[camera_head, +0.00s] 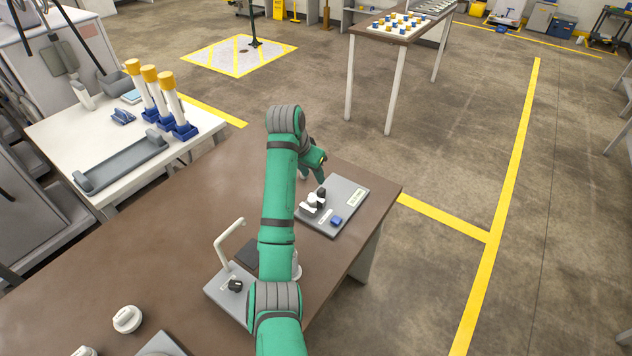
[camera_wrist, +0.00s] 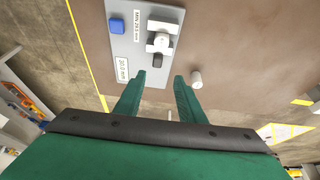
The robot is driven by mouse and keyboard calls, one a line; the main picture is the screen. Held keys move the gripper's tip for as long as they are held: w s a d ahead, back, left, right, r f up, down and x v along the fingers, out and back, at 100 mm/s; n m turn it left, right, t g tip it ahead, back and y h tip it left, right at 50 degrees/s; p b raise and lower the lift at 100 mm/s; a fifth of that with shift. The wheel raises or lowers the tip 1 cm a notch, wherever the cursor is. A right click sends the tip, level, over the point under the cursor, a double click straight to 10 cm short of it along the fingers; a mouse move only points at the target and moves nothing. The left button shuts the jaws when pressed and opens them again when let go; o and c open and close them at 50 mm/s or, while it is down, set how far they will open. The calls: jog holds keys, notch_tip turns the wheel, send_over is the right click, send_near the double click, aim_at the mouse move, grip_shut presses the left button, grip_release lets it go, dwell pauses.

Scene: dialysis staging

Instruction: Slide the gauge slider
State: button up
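The gauge is a grey plate (camera_head: 350,188) on the brown table, under and beside my gripper in the head view. It also shows in the wrist view (camera_wrist: 125,48), with white labels. The slider (camera_wrist: 160,42) is a white block with black parts on the plate, and it shows in the head view too (camera_head: 313,202). A blue block (camera_wrist: 117,26) sits at the plate's other side. My gripper (camera_wrist: 159,77) is open, its two green fingers apart. The slider's dark end (camera_wrist: 157,60) appears just beyond the gap between the fingertips; I see no contact.
A white peg (camera_wrist: 196,79) stands near the right fingertip in the wrist view. In the head view, a plate with a bent white rod (camera_head: 229,244) stands nearer, beside my arm. A white round knob (camera_head: 127,319) is at lower left. The table's middle left is clear.

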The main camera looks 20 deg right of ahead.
aim_at(321, 189)
jog(key=x, duration=0.9)
jog(key=shift+s+d+f, duration=0.2)
jog(key=shift+f, duration=0.1)
jog(key=shift+c, duration=0.2)
grip_shut()
jog(key=shift+w, duration=0.1)
